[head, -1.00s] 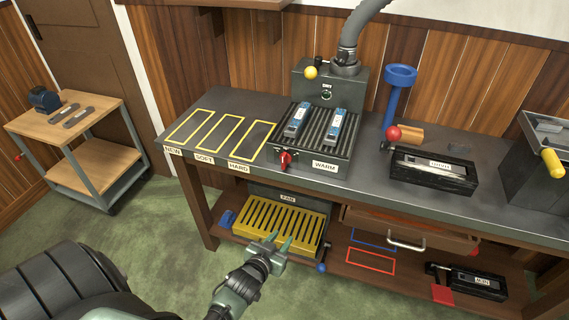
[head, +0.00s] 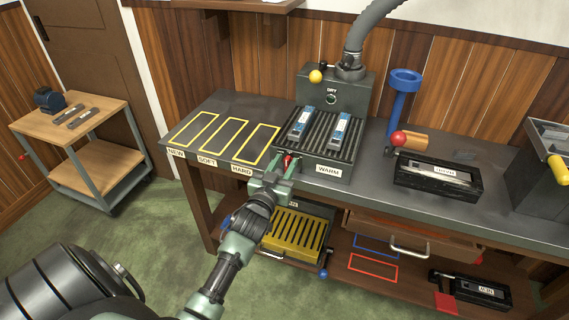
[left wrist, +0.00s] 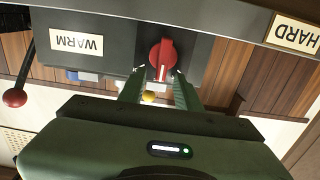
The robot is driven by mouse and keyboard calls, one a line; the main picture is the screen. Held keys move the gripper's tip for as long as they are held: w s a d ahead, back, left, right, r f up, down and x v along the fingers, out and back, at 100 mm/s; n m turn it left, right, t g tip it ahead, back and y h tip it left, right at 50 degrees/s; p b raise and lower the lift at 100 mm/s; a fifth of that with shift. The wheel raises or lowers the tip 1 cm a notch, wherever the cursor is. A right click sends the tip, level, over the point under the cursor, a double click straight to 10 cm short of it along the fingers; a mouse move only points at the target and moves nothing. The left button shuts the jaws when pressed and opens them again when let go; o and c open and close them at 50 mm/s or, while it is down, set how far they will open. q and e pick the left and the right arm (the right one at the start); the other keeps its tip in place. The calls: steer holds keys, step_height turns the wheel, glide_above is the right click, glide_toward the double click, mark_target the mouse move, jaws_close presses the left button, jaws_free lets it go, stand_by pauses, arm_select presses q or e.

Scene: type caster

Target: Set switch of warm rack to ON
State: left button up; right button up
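The warm rack (head: 322,172) is a dark ribbed block on the bench, with a WARM label on its front. Its red switch knob (head: 288,161) is at the left end of the front face, partly covered by my gripper. The left wrist view, upside down, shows the knob (left wrist: 162,56) with a white mark on it. My left gripper (head: 281,168) is in front of the knob. Its two fingers (left wrist: 158,78) are apart, one on either side of the knob's near end; I cannot tell whether they touch it. No ON marking is readable. My right gripper is not in view.
Two blue-and-grey pieces (head: 340,129) lie on the rack. A grey box with a DRY label (head: 333,90) and hose stands behind. Yellow outlines (head: 228,138) mark the bench to the left. A yellow slatted tray (head: 296,232) is on the shelf below.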

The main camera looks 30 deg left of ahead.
arm_select(q)
steer(key=shift+w, duration=0.1)
jaws_close()
steer(key=shift+m, duration=0.4)
steer(key=shift+d+m+p, duration=0.25)
steer(key=shift+m+p, duration=0.1)
steer(key=shift+m, duration=0.55)
steer(key=shift+w+d+f+m, duration=0.1)
steer(key=shift+d+f+m, duration=0.15)
steer(key=shift+m, duration=1.15)
steer(key=shift+w+d+f+m, duration=0.15)
steer(key=shift+d+m, duration=0.1)
steer(key=shift+m, duration=1.15)
steer(key=shift+s+d+f+m, duration=0.1)
steer(key=shift+d+f+m, duration=0.15)
steer(key=shift+m, duration=1.15)
